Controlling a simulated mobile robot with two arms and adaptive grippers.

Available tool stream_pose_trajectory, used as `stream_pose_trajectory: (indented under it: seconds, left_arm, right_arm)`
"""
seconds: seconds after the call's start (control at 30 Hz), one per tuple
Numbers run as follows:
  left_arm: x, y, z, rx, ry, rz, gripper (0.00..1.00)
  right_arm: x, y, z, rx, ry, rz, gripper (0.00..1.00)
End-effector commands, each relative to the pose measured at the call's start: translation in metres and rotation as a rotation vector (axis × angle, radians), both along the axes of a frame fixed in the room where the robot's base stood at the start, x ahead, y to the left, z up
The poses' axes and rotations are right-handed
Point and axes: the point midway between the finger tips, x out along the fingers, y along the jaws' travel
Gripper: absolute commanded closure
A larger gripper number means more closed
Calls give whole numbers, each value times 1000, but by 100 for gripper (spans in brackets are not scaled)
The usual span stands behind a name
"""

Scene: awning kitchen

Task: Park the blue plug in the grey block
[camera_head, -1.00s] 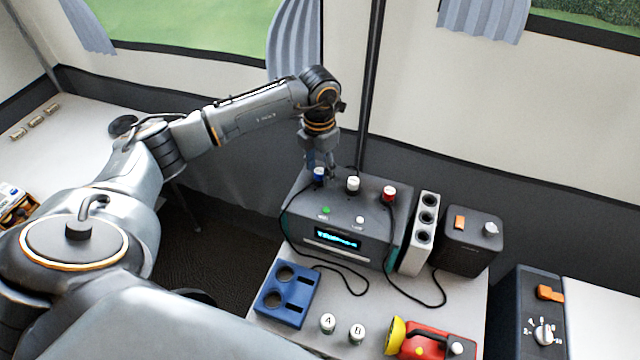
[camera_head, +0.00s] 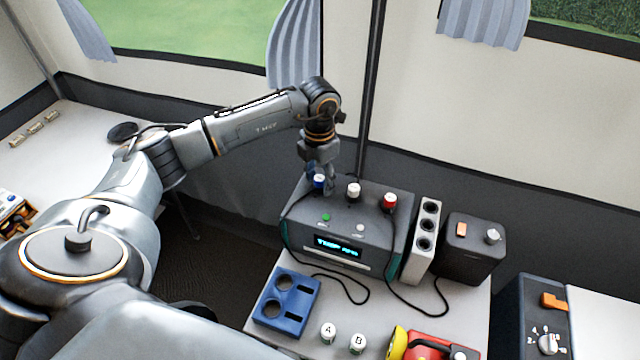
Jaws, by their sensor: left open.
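The blue plug (camera_head: 319,181) stands in the top of the dark grey device at its left end, with a black cable running from it. My left gripper (camera_head: 323,182) points down at the blue plug, its jaws open around or just beside it; I cannot tell which. The light grey block (camera_head: 408,273) with several dark round holes stands upright to the right of the device, and its visible holes look empty. My right gripper is not in view.
The dark device (camera_head: 375,225) has a white plug (camera_head: 353,191) and a red plug (camera_head: 389,201) on top. A black box (camera_head: 470,262) stands right of the block. A blue tray (camera_head: 303,303), two lettered white jars (camera_head: 328,333) and a red-yellow torch (camera_head: 425,345) are in front. Cables loop across the table.

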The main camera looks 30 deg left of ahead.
Motion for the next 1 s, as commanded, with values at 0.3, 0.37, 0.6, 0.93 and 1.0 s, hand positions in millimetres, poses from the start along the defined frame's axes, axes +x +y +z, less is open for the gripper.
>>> stream_pose_trajectory:
  seconds: [0.3, 0.37, 0.6, 0.93, 1.0]
  left_arm:
    - [0, 0, 0, 0, 0, 0, 49]
    - [0, 0, 0, 0, 0, 0, 49]
    - [0, 0, 0, 0, 0, 0, 61]
    - [0, 0, -1, 1, 2, 0, 100]
    - [0, 0, 0, 1, 2, 0, 100]
  right_arm:
    - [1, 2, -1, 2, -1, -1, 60]
    - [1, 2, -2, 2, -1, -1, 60]
    - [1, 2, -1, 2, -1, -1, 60]
    - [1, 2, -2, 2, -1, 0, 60]
    - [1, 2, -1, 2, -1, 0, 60]
